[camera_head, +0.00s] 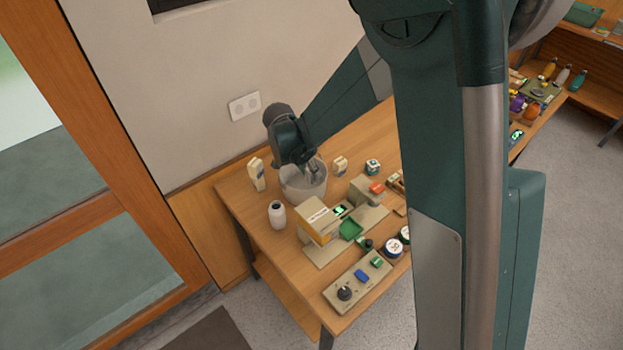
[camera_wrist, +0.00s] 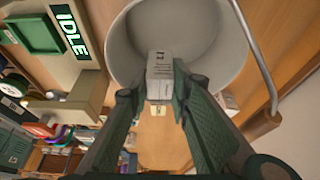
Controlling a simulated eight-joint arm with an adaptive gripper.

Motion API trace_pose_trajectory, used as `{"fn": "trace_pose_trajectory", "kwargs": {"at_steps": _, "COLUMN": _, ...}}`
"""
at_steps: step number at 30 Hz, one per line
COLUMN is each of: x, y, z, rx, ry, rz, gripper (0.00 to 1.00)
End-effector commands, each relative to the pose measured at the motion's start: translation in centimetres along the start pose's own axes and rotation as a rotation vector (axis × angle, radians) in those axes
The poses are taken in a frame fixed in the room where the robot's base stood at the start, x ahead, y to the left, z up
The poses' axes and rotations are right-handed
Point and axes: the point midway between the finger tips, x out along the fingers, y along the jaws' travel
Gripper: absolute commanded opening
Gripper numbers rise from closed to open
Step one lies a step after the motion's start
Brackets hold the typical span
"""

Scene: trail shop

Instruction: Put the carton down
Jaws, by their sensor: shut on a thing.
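My gripper (camera_wrist: 160,88) is shut on a pale grey carton (camera_wrist: 160,68), which shows between the two green fingers in the wrist view. Behind the carton is the round opening of a pale bucket (camera_wrist: 208,28) with a metal handle. In the head view my gripper (camera_head: 311,160) points down at the bucket (camera_head: 303,190), which stands on the wooden table. The held carton cannot be made out there. In the wrist view it overlaps the bucket's rim and inside; how deep it sits, I cannot tell.
A tall carton (camera_head: 257,174) and a white bottle (camera_head: 277,215) stand left of the bucket. A small carton (camera_head: 340,165) stands to its right. A beige device (camera_head: 318,222) with a green tray (camera_head: 351,229) and a control box (camera_head: 358,283) are nearer the front.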

Motion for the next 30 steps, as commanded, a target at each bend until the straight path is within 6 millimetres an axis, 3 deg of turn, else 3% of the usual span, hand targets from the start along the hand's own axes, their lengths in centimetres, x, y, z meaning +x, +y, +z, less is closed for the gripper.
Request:
{"fn": "trace_pose_trajectory", "kwargs": {"at_steps": 5, "x": 1.1, "y": 0.0, "z": 0.4, "rx": 0.0, "ry": 0.0, "rz": 0.0, "gripper": 0.08}}
{"fn": "trace_pose_trajectory", "kwargs": {"at_steps": 17, "x": 1.3, "y": 0.0, "z": 0.5, "rx": 0.0, "ry": 0.0, "rz": 0.0, "gripper": 0.08}}
{"fn": "trace_pose_trajectory", "kwargs": {"at_steps": 30, "x": 4.5, "y": 0.0, "z": 1.9, "rx": 0.0, "ry": 0.0, "rz": 0.0, "gripper": 0.08}}
